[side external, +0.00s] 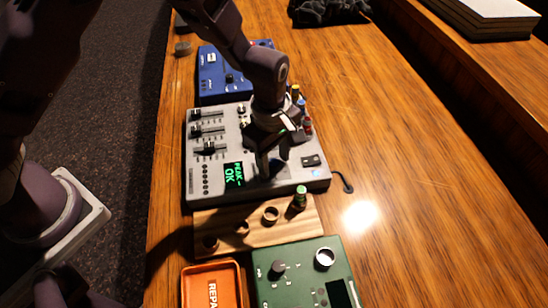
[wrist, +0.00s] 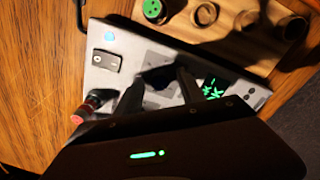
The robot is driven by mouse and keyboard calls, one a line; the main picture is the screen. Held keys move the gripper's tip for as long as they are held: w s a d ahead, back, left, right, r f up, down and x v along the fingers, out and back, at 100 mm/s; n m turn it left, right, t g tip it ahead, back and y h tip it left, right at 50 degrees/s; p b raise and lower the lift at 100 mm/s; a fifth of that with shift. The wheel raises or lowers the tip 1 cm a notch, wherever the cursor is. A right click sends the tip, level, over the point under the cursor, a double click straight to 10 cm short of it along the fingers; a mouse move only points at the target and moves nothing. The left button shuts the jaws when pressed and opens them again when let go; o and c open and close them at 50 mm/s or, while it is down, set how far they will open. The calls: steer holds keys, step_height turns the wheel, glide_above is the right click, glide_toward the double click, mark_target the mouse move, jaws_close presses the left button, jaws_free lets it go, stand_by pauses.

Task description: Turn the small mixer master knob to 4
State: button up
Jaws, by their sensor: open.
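The small silver-grey mixer (side external: 225,180) lies flat on the desk, with sliders on its left and a lit green display (side external: 234,174) reading "PEAK" and "OK". My gripper (side external: 270,168) points down over the front middle of the mixer, just right of the display. In the wrist view my gripper (wrist: 158,88) is open, with its two dark fingers apart over the mixer panel (wrist: 105,78). A dark shape shows between the fingertips; I cannot tell whether it is the master knob or shadow. The knob's pointer and scale are not readable.
A wooden rack (side external: 255,239) with round holes and a green-topped piece (side external: 300,198) stands just in front. An orange tray (side external: 232,268) and a green box (side external: 300,255) are nearer. Red and yellow-topped pieces (side external: 307,126) stand by my gripper. A blue box (side external: 212,84) is behind. Right is clear.

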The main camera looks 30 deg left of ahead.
jaws_close()
steer(key=shift+m, duration=0.3)
steer(key=m, duration=0.4)
steer(key=shift+m, duration=0.3)
steer(key=m, duration=0.4)
steer(key=shift+m, duration=0.3)
steer(key=m, duration=0.7)
steer(key=shift+w+a+g, duration=0.1)
steer(key=shift+a+g, duration=0.05)
steer(key=shift+g, duration=0.15)
steer(key=m, duration=0.6)
steer(key=shift+m, duration=0.4)
